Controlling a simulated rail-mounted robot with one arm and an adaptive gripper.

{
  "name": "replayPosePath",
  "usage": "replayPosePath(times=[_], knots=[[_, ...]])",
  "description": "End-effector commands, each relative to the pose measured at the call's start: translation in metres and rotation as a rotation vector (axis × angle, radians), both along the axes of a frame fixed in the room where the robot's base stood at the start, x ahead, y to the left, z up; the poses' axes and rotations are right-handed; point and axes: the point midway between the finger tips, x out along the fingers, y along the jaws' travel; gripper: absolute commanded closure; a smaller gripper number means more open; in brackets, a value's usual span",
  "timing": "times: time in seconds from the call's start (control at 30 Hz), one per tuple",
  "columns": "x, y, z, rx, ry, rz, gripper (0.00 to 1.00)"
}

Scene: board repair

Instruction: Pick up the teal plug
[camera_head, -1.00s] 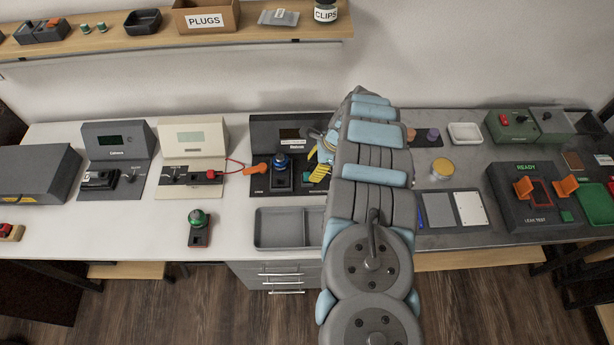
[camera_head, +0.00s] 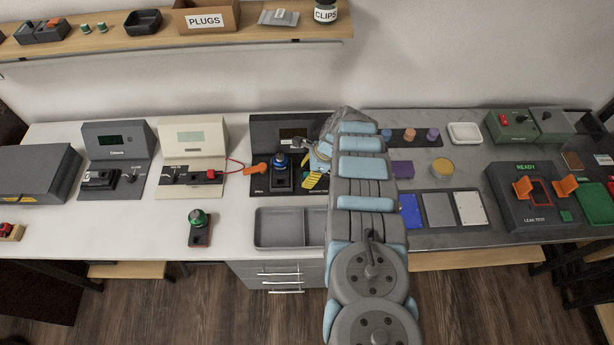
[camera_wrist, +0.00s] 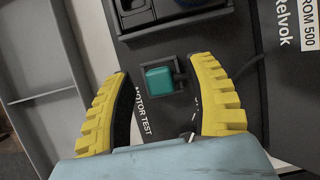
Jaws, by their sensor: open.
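The teal plug (camera_wrist: 162,79) shows in the wrist view as a rounded square block in a dark holder on the dark station marked MOTOR TEST (camera_wrist: 146,126). My gripper (camera_wrist: 161,68) is open and empty, with a yellow ribbed finger on each side of the plug in that view. I cannot tell how high the fingertips are above it. In the head view, my gripper (camera_head: 312,182) is over the right part of the dark station (camera_head: 262,150), and I cannot make out the plug there.
A blue-topped part (camera_head: 281,160) stands on the station just left of my gripper. A grey two-part tray (camera_head: 280,228) lies in front. A red cable runs to an orange connector (camera_head: 256,168) at the left.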

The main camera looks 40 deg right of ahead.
Motion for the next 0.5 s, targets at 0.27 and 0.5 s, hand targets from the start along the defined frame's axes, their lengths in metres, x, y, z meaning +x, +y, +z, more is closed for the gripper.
replayPosePath(times=[0.27,0.5], knots=[[-0.0001,0.0005,-0.0007,0.001,0.001,0.000,0.43],[-0.0002,0.0006,-0.0007,0.001,0.001,0.000,1.00]])
